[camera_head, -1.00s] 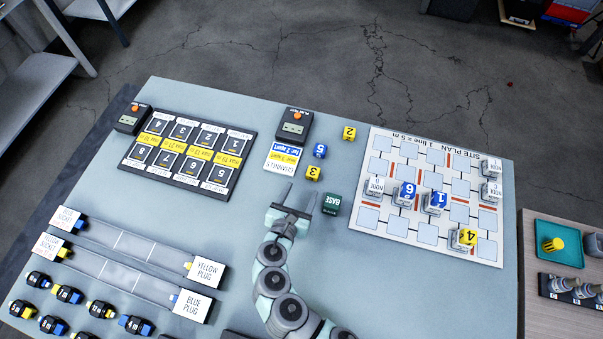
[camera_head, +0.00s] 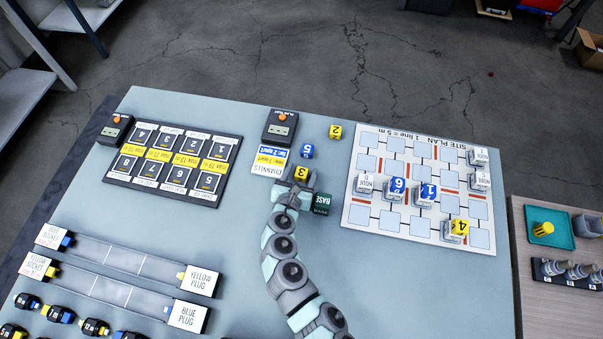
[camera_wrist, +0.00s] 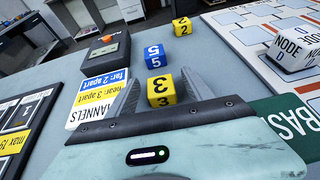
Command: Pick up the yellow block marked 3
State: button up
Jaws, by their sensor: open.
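The yellow block marked 3 (camera_head: 301,174) sits on the grey table, just right of the channels card. It also shows in the wrist view (camera_wrist: 161,89), between my two fingers. My gripper (camera_head: 300,182) is open, with one finger on each side of the block. In the wrist view my gripper (camera_wrist: 160,92) shows a gap between the left finger and the block; the right finger is close to the block's right side. Whether either finger touches it cannot be told.
The green BASE block (camera_head: 322,204) stands close on the right of my gripper. The blue block 5 (camera_head: 307,151) and yellow block 2 (camera_head: 335,131) lie beyond. The channels card (camera_head: 270,161) and a black device (camera_head: 280,127) are on the left. The site plan (camera_head: 362,212) lies right.

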jog(key=shift+w+f, duration=0.1)
jog(key=shift+w, duration=0.1)
grip_shut()
dwell(0.6)
